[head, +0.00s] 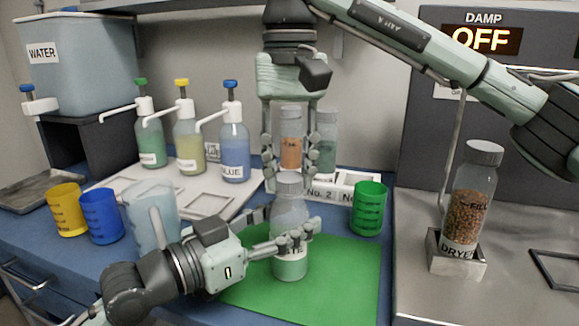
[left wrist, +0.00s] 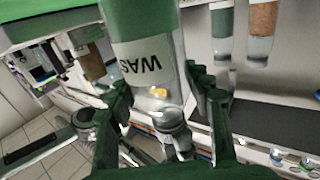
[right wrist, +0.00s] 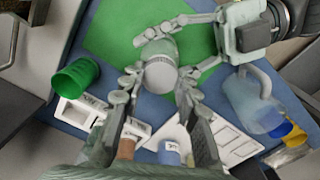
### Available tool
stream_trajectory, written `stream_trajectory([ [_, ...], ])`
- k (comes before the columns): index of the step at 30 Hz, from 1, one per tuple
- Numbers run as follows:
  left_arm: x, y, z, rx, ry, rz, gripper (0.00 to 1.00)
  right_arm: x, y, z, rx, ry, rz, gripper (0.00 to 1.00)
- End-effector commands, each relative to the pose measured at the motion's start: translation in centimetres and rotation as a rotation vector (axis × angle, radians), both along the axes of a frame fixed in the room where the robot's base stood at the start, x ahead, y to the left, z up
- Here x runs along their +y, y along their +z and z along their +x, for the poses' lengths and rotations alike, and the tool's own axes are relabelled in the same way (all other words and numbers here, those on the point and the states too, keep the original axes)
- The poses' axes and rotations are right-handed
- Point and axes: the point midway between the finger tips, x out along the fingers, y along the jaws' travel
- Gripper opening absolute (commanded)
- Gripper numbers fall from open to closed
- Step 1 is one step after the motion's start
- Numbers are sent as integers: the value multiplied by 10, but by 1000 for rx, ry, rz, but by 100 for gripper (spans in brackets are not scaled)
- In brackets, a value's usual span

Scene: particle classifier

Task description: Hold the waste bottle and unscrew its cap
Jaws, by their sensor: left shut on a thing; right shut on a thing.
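The waste bottle (head: 289,213) stands upright over the green mat, clear with a pale grey cap (head: 288,182). My left gripper (head: 287,243) comes in from the left and is shut around the bottle's lower body. The bottle's label, partly readable as "WAS", shows in the left wrist view (left wrist: 146,62) between the fingers. My right gripper (head: 288,178) points straight down from above and is shut on the cap, one finger on each side. In the right wrist view the round cap top (right wrist: 160,75) sits between the fingertips. The fingers hide part of the cap's sides.
The green mat (head: 345,265) is clear to the right of the bottle. A green cup (head: 369,208) stands at its back right. A clear jug (head: 150,212), blue cup (head: 101,215) and yellow cup (head: 67,209) stand left. Two jars stand behind my right gripper.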

Motion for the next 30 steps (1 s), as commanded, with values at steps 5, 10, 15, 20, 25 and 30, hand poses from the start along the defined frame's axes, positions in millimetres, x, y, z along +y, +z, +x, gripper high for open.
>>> stream_trajectory([
  [5,0,0,0,-1,0,-1,0,0,0,0,0,1,0,0],
  [10,0,0,0,-1,0,-1,0,0,0,0,0,0,0,0],
  [15,0,0,0,-1,0,-1,0,0,1,0,0,0,0,0],
  [20,0,0,0,-1,0,-1,0,0,4,0,-1,-1,0,0],
  [25,0,0,0,-1,0,-1,0,0,10,0,0,0,0,0],
  [30,0,0,0,-1,0,-1,0,0,16,0,-1,0,0,0],
])
